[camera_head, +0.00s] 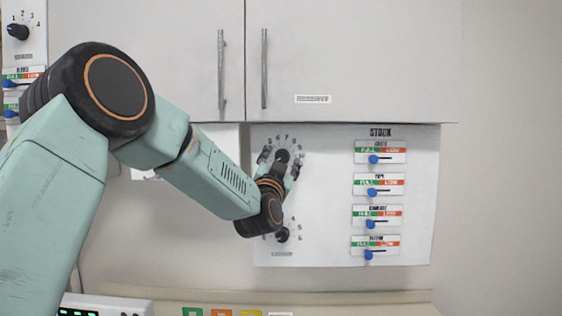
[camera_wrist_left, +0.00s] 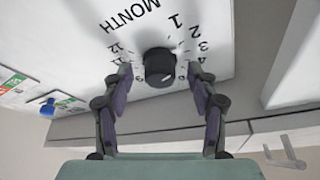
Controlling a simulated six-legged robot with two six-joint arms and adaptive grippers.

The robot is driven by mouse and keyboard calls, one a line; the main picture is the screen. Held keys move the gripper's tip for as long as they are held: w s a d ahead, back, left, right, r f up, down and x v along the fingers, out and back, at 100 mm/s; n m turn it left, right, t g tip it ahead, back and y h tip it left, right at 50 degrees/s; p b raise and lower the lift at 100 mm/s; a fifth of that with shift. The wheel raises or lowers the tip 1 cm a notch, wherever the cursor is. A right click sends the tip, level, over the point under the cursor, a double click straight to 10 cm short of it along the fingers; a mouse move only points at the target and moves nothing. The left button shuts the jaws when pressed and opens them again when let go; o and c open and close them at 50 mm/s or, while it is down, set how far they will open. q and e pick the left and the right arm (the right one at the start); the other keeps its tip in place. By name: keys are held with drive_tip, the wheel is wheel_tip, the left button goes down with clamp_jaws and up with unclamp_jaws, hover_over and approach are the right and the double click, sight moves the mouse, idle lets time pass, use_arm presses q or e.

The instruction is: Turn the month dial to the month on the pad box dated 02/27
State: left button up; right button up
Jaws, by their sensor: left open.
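The month dial (camera_wrist_left: 158,68) is a black round knob on a white panel, with "MONTH" and numbers printed around it. It also shows in the head view (camera_head: 283,156), partly covered by my gripper. My left gripper (camera_wrist_left: 160,77) is open, with one finger on each side of the knob; I cannot tell whether they touch it. In the head view my left gripper (camera_head: 281,166) is at the panel, over the upper dial. The knob's pointer direction is unclear. No pad box with a readable date shows. My right gripper is out of view.
A second dial (camera_head: 282,235) sits below on the panel (camera_head: 325,215). Several blue sliders, such as the top one (camera_head: 373,159), are at its right under "STOCK". Grey cabinet doors (camera_head: 350,50) hang above. Green, orange and yellow items (camera_head: 221,312) show at the bottom edge.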

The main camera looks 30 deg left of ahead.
use_arm(q)
drive_tip(key=shift+f, duration=0.1)
drive_tip(key=shift+s+d+f, duration=0.1)
drive_tip(key=shift+s+f, duration=0.05)
drive_tip(key=shift+s, duration=0.15)
drive_tip(key=v, duration=1.1)
drive_tip(key=shift+s, duration=0.15)
